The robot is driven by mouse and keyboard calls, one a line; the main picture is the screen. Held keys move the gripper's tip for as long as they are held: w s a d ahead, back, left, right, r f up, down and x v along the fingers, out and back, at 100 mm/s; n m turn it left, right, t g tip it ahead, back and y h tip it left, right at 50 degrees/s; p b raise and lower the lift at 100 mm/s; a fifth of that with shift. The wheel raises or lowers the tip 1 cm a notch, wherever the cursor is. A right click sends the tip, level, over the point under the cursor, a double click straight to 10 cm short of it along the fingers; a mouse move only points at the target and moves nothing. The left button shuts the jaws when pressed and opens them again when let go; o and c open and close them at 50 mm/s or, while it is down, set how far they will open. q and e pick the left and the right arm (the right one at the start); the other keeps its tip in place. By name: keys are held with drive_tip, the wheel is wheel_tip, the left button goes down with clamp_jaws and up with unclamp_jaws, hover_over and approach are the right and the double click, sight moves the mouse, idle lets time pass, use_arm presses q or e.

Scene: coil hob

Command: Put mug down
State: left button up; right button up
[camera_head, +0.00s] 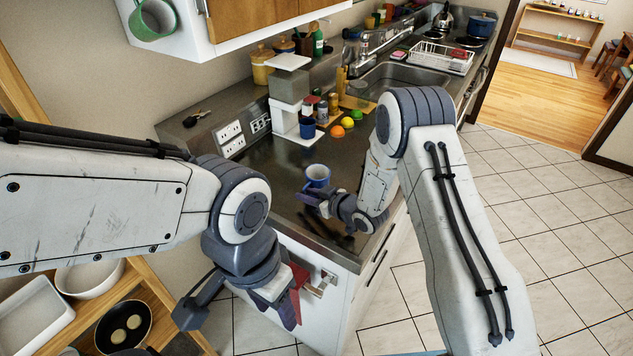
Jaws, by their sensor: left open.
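A blue mug (318,174) with a pale inside is upright at the counter (268,180), near its front edge. My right gripper (312,198) is right beside the mug, on its near side, low over the counter. Its fingers are small and dark here, so I cannot tell whether they touch the mug or how far apart they are. My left gripper (287,298) is open and empty, lower down in front of the cabinet, pointing downward.
Fruit (338,131) and jars lie near the sink (405,80). A green mug (152,18) is at upper left. A shelf with a pan (123,325) is at lower left.

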drive_tip(key=shift+w+a+f, duration=0.3)
drive_tip(key=shift+w+a, duration=0.15)
drive_tip(key=shift+w, duration=0.05)
clamp_jaws()
drive_tip(key=shift+r, duration=0.1)
idle(1.0)
